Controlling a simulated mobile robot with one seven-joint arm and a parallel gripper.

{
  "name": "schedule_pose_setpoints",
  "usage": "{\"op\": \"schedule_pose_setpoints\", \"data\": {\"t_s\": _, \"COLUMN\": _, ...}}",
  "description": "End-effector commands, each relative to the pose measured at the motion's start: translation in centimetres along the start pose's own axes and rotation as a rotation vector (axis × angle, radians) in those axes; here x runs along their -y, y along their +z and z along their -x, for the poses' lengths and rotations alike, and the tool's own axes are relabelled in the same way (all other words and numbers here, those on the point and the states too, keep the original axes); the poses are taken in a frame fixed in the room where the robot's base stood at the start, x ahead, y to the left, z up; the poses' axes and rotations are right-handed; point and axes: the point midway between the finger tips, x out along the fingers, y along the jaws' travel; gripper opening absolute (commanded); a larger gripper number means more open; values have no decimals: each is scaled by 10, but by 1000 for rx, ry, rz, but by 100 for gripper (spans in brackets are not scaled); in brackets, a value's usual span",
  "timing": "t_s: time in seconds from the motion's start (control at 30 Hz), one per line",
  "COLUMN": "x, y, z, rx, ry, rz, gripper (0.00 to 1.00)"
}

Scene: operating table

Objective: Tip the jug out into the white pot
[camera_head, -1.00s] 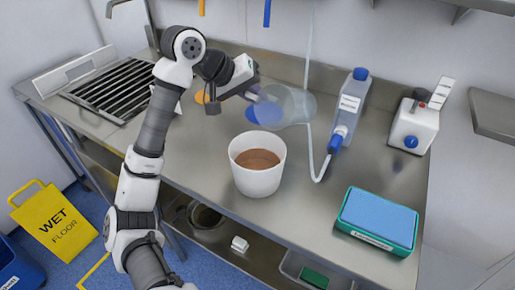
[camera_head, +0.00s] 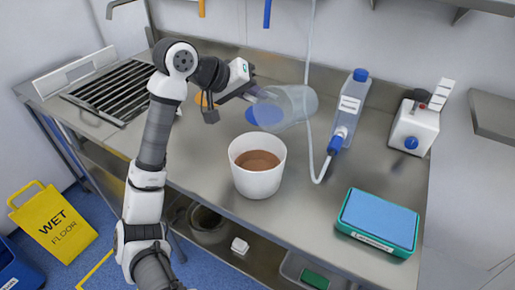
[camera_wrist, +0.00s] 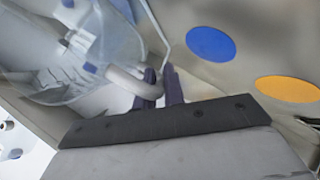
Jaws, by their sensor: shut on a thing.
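The clear jug (camera_head: 294,105) is held in the air above the table, tipped well over on its side, behind and to the right of the white pot. My gripper (camera_head: 257,94) is shut on its handle. In the wrist view the pale handle (camera_wrist: 130,84) sits at the dark fingers (camera_wrist: 160,90), and the clear jug body (camera_wrist: 95,50) fills the upper left. I see no clear liquid level in the jug. The white pot (camera_head: 258,182) stands upright near the table's front edge, with brown contents (camera_head: 257,160) inside. The jug is not over the pot's opening.
A blue disc (camera_wrist: 210,44) and an orange disc (camera_wrist: 287,88) lie flat on the steel table. A labelled bottle (camera_head: 349,105) and a white device (camera_head: 413,128) stand to the right. A grated sink (camera_head: 112,88) is at left.

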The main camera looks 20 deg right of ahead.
Motion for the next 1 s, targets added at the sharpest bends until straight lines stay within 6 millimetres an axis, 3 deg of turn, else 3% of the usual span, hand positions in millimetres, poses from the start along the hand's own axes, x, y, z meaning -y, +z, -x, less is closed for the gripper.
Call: {"op": "schedule_pose_setpoints", "data": {"t_s": 1.0, "x": -2, "y": 4, "z": 13, "rx": -103, "ry": 86, "rz": -35, "gripper": 0}}
